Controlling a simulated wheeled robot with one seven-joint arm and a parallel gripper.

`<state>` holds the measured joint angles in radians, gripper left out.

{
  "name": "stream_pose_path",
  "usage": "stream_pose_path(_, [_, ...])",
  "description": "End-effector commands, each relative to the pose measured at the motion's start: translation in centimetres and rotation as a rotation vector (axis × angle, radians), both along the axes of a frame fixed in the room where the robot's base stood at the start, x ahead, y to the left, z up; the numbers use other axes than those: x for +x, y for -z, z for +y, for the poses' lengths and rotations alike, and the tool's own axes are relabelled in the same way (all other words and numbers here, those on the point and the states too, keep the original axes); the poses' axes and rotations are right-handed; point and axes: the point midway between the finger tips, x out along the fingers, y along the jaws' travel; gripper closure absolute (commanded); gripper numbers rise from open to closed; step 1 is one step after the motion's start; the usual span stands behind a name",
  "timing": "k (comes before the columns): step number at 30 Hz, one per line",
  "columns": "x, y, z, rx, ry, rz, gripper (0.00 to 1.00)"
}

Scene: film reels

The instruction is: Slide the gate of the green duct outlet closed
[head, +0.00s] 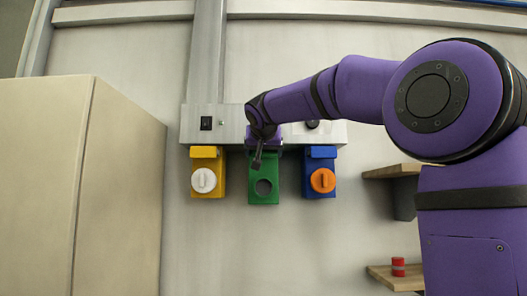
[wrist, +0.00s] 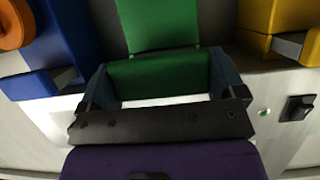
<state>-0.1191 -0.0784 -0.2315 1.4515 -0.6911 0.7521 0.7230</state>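The green outlet's body (wrist: 157,25) shows beyond the block. The gate plate itself is hidden, so its position is not clear.
The yellow outlet (head: 209,186) with a white knob is on the left; the blue outlet (head: 318,188) with an orange knob is on the right. All hang below a grey manifold (head: 228,125). A cabinet (head: 110,190) stands left; shelves (head: 395,172) are at right.

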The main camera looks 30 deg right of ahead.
Motion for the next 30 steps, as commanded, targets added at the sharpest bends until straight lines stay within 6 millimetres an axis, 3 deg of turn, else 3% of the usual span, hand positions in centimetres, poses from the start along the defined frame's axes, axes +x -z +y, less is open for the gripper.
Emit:
stream_pose_path(1, [0.0,0.0,0.0,0.0,0.0,0.0,0.39])
stream_pose_path(3, [0.0,0.0,0.0,0.0,0.0,0.0,0.53])
stream_pose_path(15, [2.5,0.0,-1.7,0.001,0.002,0.001,0.54])
stream_pose_path(23, [2.7,0.0,-1.8,-0.001,0.0,-0.002,0.53])
stream_pose_path(24, [2.7,-0.1,-1.8,-0.001,0.0,-0.002,0.06])
stream_pose_path(25, [2.7,-0.1,-1.8,-0.001,-0.001,-0.002,0.0])
stream_pose_path(30, [2.6,0.0,-1.8,-0.001,0.0,-0.001,0.0])
